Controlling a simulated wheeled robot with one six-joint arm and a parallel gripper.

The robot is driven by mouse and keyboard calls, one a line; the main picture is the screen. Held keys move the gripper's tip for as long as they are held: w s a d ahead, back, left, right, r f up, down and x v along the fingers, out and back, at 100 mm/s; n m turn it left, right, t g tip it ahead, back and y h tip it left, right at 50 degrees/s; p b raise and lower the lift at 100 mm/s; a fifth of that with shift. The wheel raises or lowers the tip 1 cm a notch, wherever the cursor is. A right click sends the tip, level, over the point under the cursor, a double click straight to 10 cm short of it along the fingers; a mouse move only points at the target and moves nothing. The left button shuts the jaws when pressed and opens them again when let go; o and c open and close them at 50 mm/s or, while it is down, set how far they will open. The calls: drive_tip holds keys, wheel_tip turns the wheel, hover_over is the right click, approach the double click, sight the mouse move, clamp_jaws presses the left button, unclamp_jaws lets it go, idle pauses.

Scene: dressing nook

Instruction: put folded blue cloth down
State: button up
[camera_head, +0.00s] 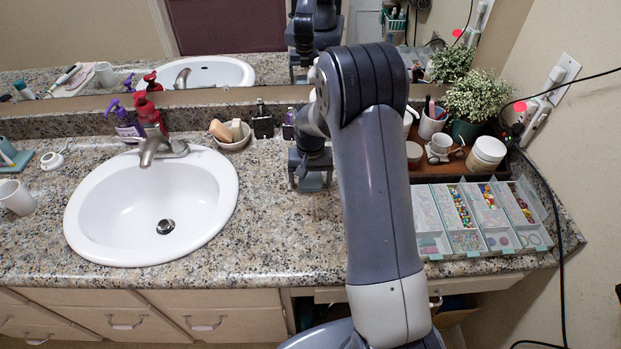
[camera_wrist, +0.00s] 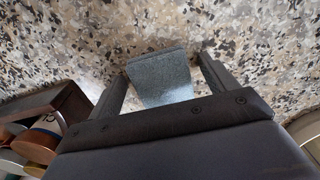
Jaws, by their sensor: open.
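The folded blue cloth (camera_wrist: 162,78) shows in the wrist view as a grey-blue block on the speckled counter. It lies between the two fingers of my gripper (camera_wrist: 163,68). The fingers are apart, with a gap visible on the cloth's right side and a narrower one on its left. In the head view my gripper (camera_head: 311,182) is low over the counter, right of the sink. I cannot make out the cloth for sure in the head view. Its near end is hidden behind the gripper body in the wrist view.
The granite counter (camera_head: 270,235) is bare between the sink (camera_head: 152,205) and my arm. A sectioned bead organizer (camera_head: 480,215) and a brown tray (camera_head: 430,175) with cups and a jar stand to the right. A bowl (camera_head: 231,140) and small dark bottles (camera_head: 262,122) stand behind.

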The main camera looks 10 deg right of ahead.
sight(310, 181)
wheel_tip(310, 181, up, 12)
drive_tip(key=shift+r, duration=0.15)
idle(0.5)
wheel_tip(310, 181, down, 13)
drive_tip(key=shift+b, duration=0.3)
wheel_tip(310, 181, up, 3)
drive_tip(key=shift+r, duration=0.75)
